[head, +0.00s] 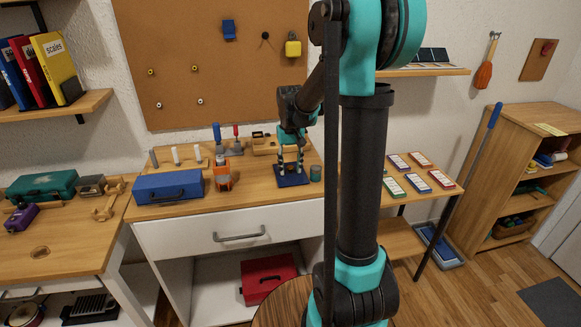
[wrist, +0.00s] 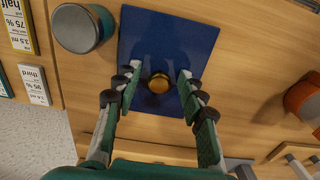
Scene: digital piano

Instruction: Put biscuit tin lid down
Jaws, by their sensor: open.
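The biscuit tin lid (head: 292,181) looks like a flat dark blue square with a round gold knob. It lies flat on the wooden worktop in the head view. In the wrist view the lid (wrist: 160,35) fills the upper middle, with its knob (wrist: 158,84) near the centre. My gripper (head: 291,163) is above the lid, pointing down. In the wrist view my gripper (wrist: 159,74) is open, one finger on each side of the knob, with visible gaps between fingers and knob. No separate tin can be made out under the lid.
A grey-green cylinder (wrist: 83,28) stands close beside the lid. An orange object (head: 222,175) and a blue box (head: 168,187) stand to the left in the head view. Several small labelled boxes (head: 420,182) lie on the table at right. The worktop's front strip is bare.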

